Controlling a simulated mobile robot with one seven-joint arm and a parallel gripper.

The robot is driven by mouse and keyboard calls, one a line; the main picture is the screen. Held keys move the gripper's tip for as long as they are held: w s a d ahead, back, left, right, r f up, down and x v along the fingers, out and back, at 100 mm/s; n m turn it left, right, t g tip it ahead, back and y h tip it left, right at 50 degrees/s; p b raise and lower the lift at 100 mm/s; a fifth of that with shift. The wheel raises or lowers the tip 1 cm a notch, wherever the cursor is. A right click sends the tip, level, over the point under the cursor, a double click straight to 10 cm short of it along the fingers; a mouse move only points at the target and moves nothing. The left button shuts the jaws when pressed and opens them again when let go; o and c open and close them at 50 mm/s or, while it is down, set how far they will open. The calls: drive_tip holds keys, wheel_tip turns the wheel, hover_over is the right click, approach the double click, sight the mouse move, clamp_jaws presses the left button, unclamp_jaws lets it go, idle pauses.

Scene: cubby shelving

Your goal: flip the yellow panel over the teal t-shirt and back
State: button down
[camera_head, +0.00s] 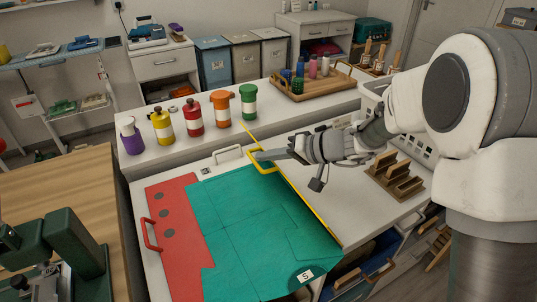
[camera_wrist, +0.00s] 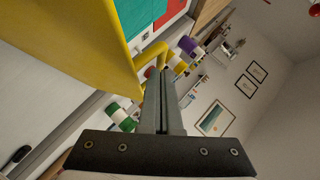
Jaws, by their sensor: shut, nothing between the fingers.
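The teal t-shirt (camera_head: 250,220) lies flat on the folding board, with a white S label near its lower edge. The yellow panel (camera_head: 318,219) stands tilted up, nearly edge-on, along the shirt's right side. Its yellow handle (camera_head: 264,168) sticks out to the left near the far end. My gripper (camera_head: 258,155) is shut, with its fingertips at the handle and nothing between them. In the wrist view the panel (camera_wrist: 95,45) fills the upper left, and its handle (camera_wrist: 150,52) is just beyond my shut fingers (camera_wrist: 160,70). Whether they touch is unclear.
A red panel (camera_head: 160,194) with a red handle lies flat left of the shirt. A white handle (camera_head: 228,152) is at the board's far edge. Several coloured bottles (camera_head: 193,117) stand behind. A wooden rack (camera_head: 395,178) is at right.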

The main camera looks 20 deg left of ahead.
sight(258, 165)
drive_tip(key=s+a+f+t+h+b, duration=0.1)
drive_tip(key=f+b, duration=0.1)
drive_tip(key=b, duration=0.4)
drive_tip(key=shift+s+a+n, duration=0.25)
drive_tip(key=shift+s+n, duration=0.15)
drive_tip(key=shift+s+r+b, duration=0.1)
drive_tip(key=shift+b, duration=0.2)
drive_tip(key=shift+r, duration=0.15)
drive_tip(key=w+a+r+p+v, duration=0.1)
drive_tip(key=r+p+v, duration=0.1)
drive_tip(key=v, duration=1.1)
drive_tip(key=s+d+r+m+t+h+p, duration=0.1)
drive_tip(key=s+d+r+m+h+p, duration=0.1)
drive_tip(key=s+d, duration=0.4)
drive_tip(key=s+d+r+m+t+h+p, duration=0.2)
drive_tip(key=s+d+h+p, duration=0.3)
drive_tip(key=d, duration=0.8)
drive_tip(key=s+d+r+m+t+h+p, duration=0.1)
drive_tip(key=s+d+r+m+h+p, duration=0.1)
drive_tip(key=s+d, duration=0.4)
drive_tip(key=d+r+h+p, duration=0.1)
drive_tip(key=d+r+h, duration=0.1)
drive_tip(key=d, duration=0.2)
drive_tip(key=shift+s+d+r+m+h+p, duration=0.25)
drive_tip(key=shift+s+r+m+h+p, duration=0.05)
drive_tip(key=shift+r+m, duration=0.1)
